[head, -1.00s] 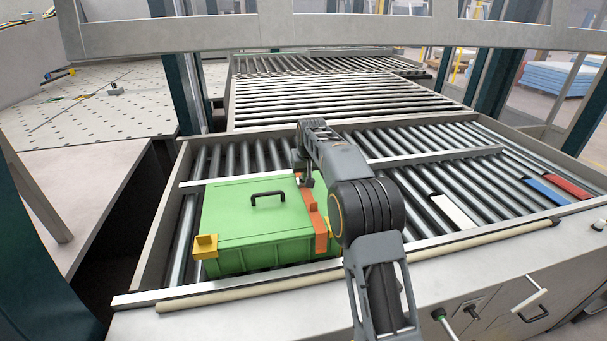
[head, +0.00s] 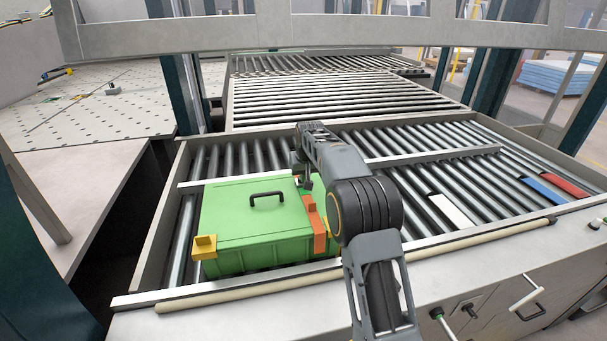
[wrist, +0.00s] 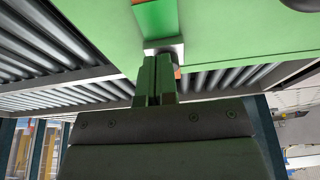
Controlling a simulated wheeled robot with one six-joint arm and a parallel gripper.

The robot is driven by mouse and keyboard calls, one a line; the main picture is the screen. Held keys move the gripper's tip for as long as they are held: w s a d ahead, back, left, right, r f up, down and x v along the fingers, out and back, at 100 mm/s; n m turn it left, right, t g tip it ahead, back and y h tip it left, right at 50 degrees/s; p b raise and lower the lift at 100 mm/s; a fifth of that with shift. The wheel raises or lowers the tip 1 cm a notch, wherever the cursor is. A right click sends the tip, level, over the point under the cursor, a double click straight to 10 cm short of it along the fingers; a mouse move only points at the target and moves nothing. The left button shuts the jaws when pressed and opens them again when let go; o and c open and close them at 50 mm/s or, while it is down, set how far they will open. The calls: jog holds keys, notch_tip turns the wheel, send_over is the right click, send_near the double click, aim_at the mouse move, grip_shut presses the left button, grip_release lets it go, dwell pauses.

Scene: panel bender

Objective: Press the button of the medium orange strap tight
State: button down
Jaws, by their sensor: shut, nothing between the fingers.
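A green lidded box (head: 245,225) with a black handle stands on the rollers. An orange strap (head: 320,236) runs over its right side, with a raised orange block (head: 311,203) on top. A bright green patch (head: 297,180) shows at the strap's far end, beside my gripper (head: 307,185). In the wrist view, my gripper (wrist: 157,62) is shut and empty, its tips at a light grey block (wrist: 152,47) next to the bright green patch (wrist: 156,18). Narrow orange edges show there. The fingertips hide the contact point, so I cannot tell how firmly they touch.
A yellow clasp (head: 205,246) sits at the box's front left corner. White (head: 455,212), blue (head: 545,190) and red (head: 570,187) strips lie on the rollers to the right. A metal rail (head: 430,156) crosses behind my arm. Rollers further back are clear.

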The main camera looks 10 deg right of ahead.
jog(key=v, duration=1.2)
jog(key=shift+w+r, duration=0.2)
jog(key=shift+r, duration=0.3)
send_near(307, 192)
jog(key=r, duration=0.1)
jog(key=s+a+f+t, duration=0.1)
jog(key=s+f, duration=0.1)
jog(key=s, duration=2.9)
jog(key=shift+s, duration=0.15)
